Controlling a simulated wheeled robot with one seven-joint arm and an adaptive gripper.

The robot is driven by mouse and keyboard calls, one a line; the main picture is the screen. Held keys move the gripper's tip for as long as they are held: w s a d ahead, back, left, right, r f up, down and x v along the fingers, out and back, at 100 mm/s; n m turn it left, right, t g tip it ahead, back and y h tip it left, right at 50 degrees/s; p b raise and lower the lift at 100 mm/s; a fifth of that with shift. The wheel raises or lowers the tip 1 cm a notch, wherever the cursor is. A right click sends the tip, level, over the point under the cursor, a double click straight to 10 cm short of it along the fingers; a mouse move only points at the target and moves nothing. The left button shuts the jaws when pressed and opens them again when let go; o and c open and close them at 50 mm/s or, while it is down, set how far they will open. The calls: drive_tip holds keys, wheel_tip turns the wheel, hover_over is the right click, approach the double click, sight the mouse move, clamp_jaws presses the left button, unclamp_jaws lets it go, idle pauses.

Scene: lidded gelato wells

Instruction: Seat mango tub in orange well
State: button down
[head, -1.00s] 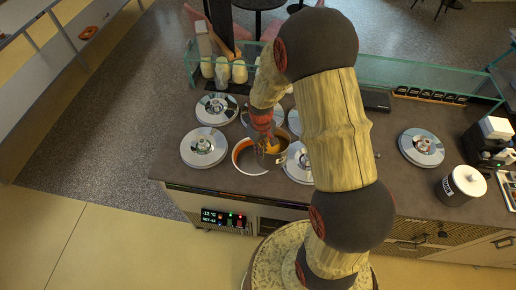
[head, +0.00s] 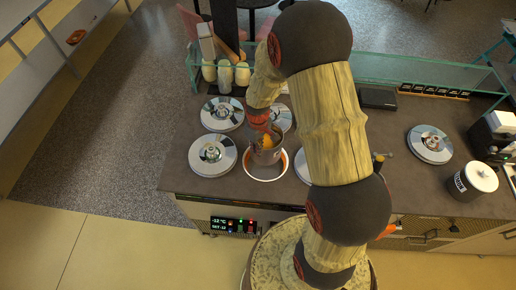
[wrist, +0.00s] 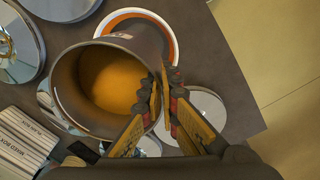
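The mango tub (head: 265,154) is a grey metal cylinder with orange gelato inside. My gripper (wrist: 160,88) is shut on the tub's rim, one finger inside the wall and one outside. In the head view my gripper (head: 262,129) is at the tub's top. The orange well (head: 266,180) is an open hole with a white and orange ring. The tub is over it, covering its rear part. The well's ring (wrist: 175,33) also shows behind the tub's lower end in the wrist view.
Lidded wells surround the orange well: one at left (head: 212,155), one behind left (head: 222,114), others partly behind my arm. A round lid (head: 430,143) and a white-topped canister (head: 473,182) stand at right. Bottles (head: 225,75) and a glass guard (head: 408,72) line the back.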

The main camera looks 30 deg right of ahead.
drive_tip(key=b, duration=0.5)
hover_over(258, 163)
drive_tip(key=shift+w+d+f, duration=0.1)
drive_tip(key=shift+f, duration=3.05)
drive_tip(key=shift+f+b, duration=1.75)
drive_tip(key=shift+f, duration=0.5)
drive_tip(key=shift+f+b, duration=0.3)
drive_tip(key=shift+b, duration=0.05)
